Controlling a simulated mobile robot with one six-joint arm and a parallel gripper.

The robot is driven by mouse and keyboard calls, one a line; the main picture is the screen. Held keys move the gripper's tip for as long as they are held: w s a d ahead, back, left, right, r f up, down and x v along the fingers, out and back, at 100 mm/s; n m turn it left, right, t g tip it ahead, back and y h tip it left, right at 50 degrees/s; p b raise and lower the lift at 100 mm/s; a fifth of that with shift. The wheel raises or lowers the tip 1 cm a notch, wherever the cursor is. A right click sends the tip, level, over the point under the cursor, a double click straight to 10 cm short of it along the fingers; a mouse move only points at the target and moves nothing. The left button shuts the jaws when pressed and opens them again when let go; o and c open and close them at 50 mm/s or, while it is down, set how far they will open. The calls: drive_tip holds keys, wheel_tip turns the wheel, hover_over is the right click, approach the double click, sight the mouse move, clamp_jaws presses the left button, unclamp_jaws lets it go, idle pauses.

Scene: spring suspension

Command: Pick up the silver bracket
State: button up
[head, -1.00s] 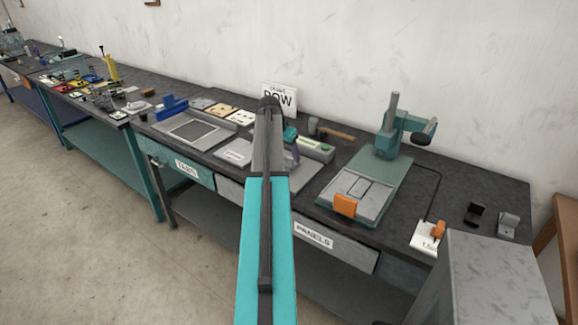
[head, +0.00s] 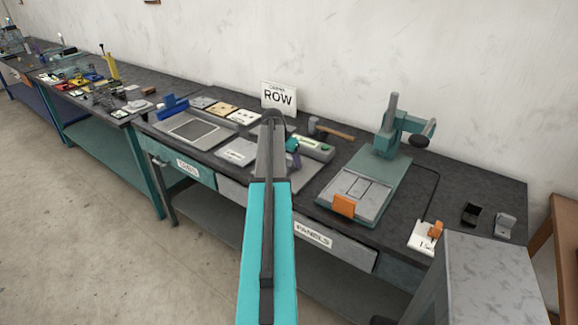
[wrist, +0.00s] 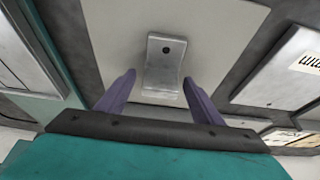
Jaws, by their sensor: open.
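A silver bracket (wrist: 163,62) with a dark round hole lies on a pale plate (wrist: 220,25) in the wrist view. My gripper (wrist: 159,80) is open, with its two purple fingers pointing toward the bracket, one to each side of its near end. The fingers hold nothing, and I cannot tell how high they are above the plate. In the head view my arm hides this bracket and most of my gripper (head: 296,160). Another silver bracket (head: 505,226) stands at the right end of the bench, beside a black bracket (head: 471,214).
A green press (head: 388,150) stands right of my gripper, with an orange block (head: 344,206) at its front. A hammer (head: 330,132) and a ROW sign (head: 279,97) are behind. A framed grey tray (head: 195,131) lies to the left. Bare bench top shows near the right end.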

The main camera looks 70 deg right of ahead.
sight(289, 157)
drive_tip(key=c, duration=1.4)
drive_tip(key=shift+r, duration=0.15)
drive_tip(key=shift+r+b, duration=0.95)
drive_tip(key=shift+r, duration=0.7)
drive_tip(key=shift+s+a+r+b, duration=0.25)
drive_tip(key=shift+s+a+b, duration=0.5)
drive_tip(key=shift+a, duration=1.8)
drive_tip(key=shift+s+a+r+b, duration=0.25)
drive_tip(key=shift+s+a+b, duration=0.5)
drive_tip(key=shift+a, duration=1.75)
drive_tip(key=shift+s+a+r+b, duration=0.25)
drive_tip(key=shift+s+a+b, duration=0.5)
drive_tip(key=shift+a, duration=1.8)
drive_tip(key=shift+s, duration=0.15)
